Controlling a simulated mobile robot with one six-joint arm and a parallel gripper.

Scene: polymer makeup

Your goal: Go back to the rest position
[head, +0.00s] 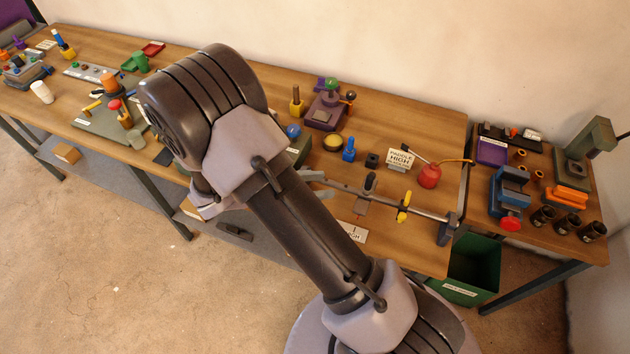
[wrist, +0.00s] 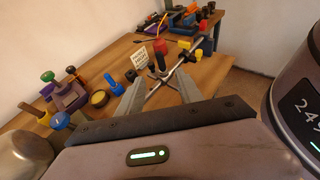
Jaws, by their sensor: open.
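My gripper (wrist: 160,92) is open in the wrist view, its two grey fingers spread with nothing between them. In the head view my arm hides most of it, and only the grey finger ends (head: 318,184) show beside the arm. They hover near the left end of a metal bar (head: 422,211) that carries a yellow clamp (head: 403,207) and a black-handled piece (head: 370,184). The bar also shows in the wrist view (wrist: 184,58), beyond the fingers. I cannot tell whether any finger touches it.
The long wooden bench (head: 335,110) holds a paddle sign (head: 400,159), a red oil can (head: 429,176), a blue piece (head: 348,150) and a purple fixture (head: 324,112). A green bin (head: 474,270) stands below. A right-hand bench holds a blue vise (head: 510,188).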

